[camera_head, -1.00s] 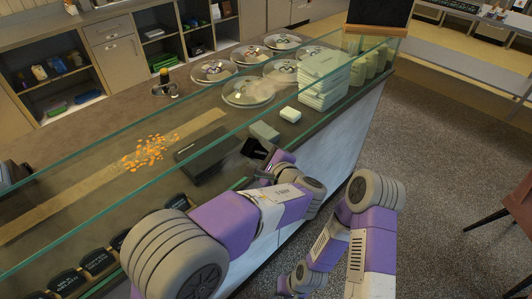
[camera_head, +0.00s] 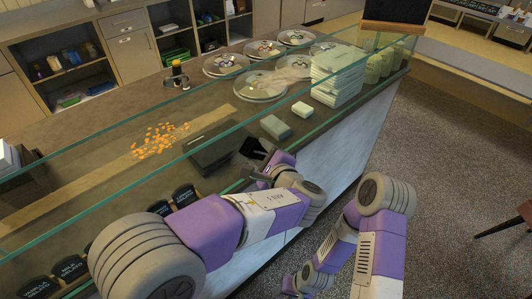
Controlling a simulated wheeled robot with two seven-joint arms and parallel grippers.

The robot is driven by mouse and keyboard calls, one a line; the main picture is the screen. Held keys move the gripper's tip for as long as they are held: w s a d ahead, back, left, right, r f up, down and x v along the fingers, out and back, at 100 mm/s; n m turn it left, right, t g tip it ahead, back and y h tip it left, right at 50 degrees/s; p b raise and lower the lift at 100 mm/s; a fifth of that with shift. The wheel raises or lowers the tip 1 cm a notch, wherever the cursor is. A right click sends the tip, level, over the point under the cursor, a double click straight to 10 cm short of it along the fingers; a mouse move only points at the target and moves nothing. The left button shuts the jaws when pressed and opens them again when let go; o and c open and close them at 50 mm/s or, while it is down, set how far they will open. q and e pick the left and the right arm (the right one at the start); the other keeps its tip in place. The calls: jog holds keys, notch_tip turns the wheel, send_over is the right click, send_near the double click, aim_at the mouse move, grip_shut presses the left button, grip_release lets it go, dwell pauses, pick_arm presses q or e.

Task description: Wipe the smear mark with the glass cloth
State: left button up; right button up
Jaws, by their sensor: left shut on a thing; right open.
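My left gripper (camera_head: 262,163) is at the front glass of the counter, beside a dark flat panel (camera_head: 213,148). It is shut on a small dark thing (camera_head: 252,148), mostly hidden by the gripper; I cannot tell whether this is the glass cloth. A faint pale haze (camera_head: 293,67) shows over the round lids, and I cannot tell whether it is the smear mark. A folded-looking grey-green block (camera_head: 275,127) and a paler small block (camera_head: 302,109) lie right of the panel. My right gripper (camera_head: 308,279) hangs low over the floor, open, its fingers hardly visible.
Long glass panes (camera_head: 110,142) with green edges run along the counter. Orange bits (camera_head: 160,139) are scattered at left. Black flavour labels (camera_head: 185,194) line the front.

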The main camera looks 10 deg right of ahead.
pick_arm(q)
jog(key=shift+s+a, duration=0.15)
jog(key=shift+a, duration=0.2)
jog(key=shift+s+a+b, duration=0.8)
jog(key=shift+s+a, duration=0.3)
jog(key=shift+a, duration=0.25)
jog(key=shift+s+a, duration=0.1)
jog(key=shift+s+a+b, duration=0.3)
jog(key=shift+s+a, duration=0.1)
jog(key=shift+a, duration=0.3)
jog(key=shift+s+a+b, duration=0.3)
jog(key=shift+s+a, duration=0.1)
jog(key=shift+a, duration=0.25)
jog(key=shift+r, duration=0.1)
